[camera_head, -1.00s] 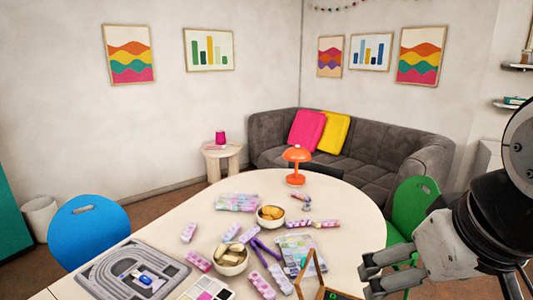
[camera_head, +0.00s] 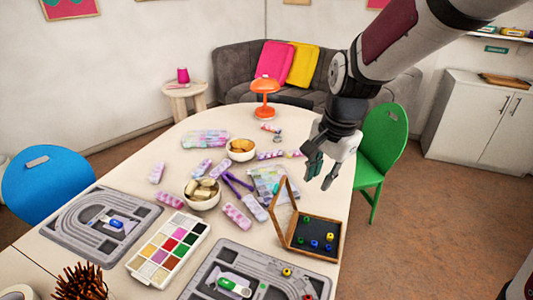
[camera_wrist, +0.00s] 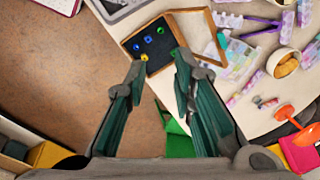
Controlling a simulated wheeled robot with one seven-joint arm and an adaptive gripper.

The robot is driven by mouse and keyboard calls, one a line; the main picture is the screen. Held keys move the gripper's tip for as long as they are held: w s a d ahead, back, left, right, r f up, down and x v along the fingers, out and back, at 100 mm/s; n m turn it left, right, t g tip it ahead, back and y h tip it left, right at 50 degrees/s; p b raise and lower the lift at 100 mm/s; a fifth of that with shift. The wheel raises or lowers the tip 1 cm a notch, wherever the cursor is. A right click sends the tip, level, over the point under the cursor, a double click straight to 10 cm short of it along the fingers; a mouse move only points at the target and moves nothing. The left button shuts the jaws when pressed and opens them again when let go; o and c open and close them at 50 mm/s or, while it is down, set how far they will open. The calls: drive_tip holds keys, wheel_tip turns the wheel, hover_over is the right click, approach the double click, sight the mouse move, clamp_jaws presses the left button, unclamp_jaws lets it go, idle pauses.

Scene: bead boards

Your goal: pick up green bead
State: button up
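A shallow wooden box with a dark inside (camera_head: 341,247) stands at the table's right edge with its framed lid (camera_head: 285,212) raised. Several small beads lie in it, among them a green bead (camera_head: 306,219), a blue bead (camera_head: 330,237) and a yellow bead (camera_head: 329,247). My gripper (camera_head: 320,174) is open and empty, above and behind the box. Its spread fingers (camera_wrist: 160,68) point toward the box in the wrist view.
A grey bead board (camera_head: 195,283) lies at the front with a few coloured beads, and another (camera_head: 75,240) lies left. A paint palette (camera_head: 143,272), bowls (camera_head: 205,203) and pastel cases crowd the table. A green chair (camera_head: 384,150) stands at the right.

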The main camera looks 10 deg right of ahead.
sight(301, 237)
drive_tip(key=w+f+m, duration=0.2)
drive_tip(key=w+f, duration=0.1)
drive_tip(key=f, duration=0.8)
drive_tip(key=w+f+m+g+b, duration=0.1)
drive_tip(key=w+f+m, duration=0.2)
drive_tip(key=f, duration=0.8)
drive_tip(key=w+f+m+g, duration=0.1)
drive_tip(key=w+f+m, duration=0.1)
drive_tip(key=f, duration=1)
drive_tip(key=shift+w+d+m+h, duration=0.3)
drive_tip(key=shift+w+d, duration=0.1)
drive_tip(key=shift+c, duration=0.3)
drive_tip(key=c, duration=0.4)
